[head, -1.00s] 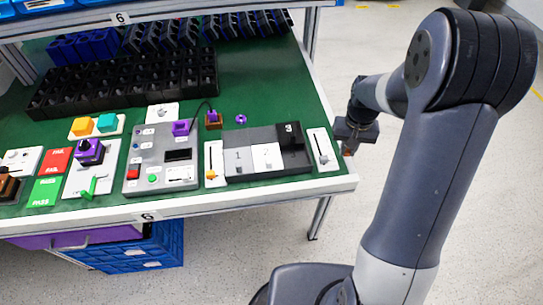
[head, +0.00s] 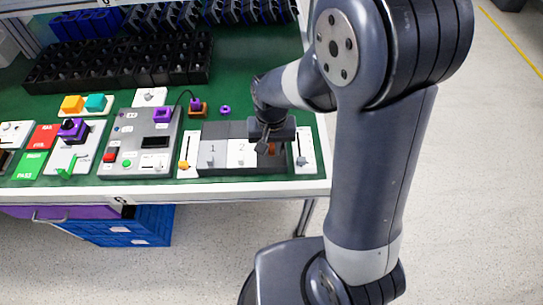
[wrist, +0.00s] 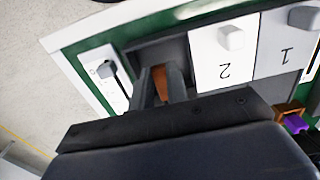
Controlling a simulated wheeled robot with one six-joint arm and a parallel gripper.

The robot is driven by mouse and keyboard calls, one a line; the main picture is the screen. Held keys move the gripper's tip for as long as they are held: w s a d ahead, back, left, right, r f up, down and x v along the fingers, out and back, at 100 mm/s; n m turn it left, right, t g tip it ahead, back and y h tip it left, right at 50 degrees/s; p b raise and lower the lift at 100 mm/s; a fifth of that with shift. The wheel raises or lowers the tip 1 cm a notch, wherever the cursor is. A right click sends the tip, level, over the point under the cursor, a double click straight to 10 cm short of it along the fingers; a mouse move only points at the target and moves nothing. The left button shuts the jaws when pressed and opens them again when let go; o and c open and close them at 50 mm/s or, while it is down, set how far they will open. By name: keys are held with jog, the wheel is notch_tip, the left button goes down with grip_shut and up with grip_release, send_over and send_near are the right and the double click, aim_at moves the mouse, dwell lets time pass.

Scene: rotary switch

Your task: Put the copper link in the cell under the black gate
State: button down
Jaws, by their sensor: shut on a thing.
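The copper link (wrist: 159,80) is held between the two fingers of my gripper (wrist: 162,88) in the wrist view. It also shows in the head view (head: 271,148), below my gripper (head: 268,146). The link is at the open dark cell (wrist: 160,52) beside the white gate 2 (wrist: 224,56). I cannot tell whether the link touches the cell's floor. The white gate also shows in the head view (head: 241,153), left of the gripper. The black gate is hidden behind my gripper and wrist.
The grey gate 1 (head: 211,154) lies left of the white gate. White slider panels stand on both sides: one with an orange knob (head: 185,165), one with a grey knob (head: 302,161). A grey control box (head: 140,145) and black bins (head: 120,65) lie further left and back.

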aim_at(272, 154)
jog(key=shift+f, duration=2.35)
jog(key=shift+f, duration=0.1)
jog(key=shift+f, duration=0.15)
jog(key=c, duration=1.4)
grip_release()
notch_tip(272, 154, up, 13)
jog(key=shift+f+p, duration=0.2)
jog(key=shift+p, duration=0.1)
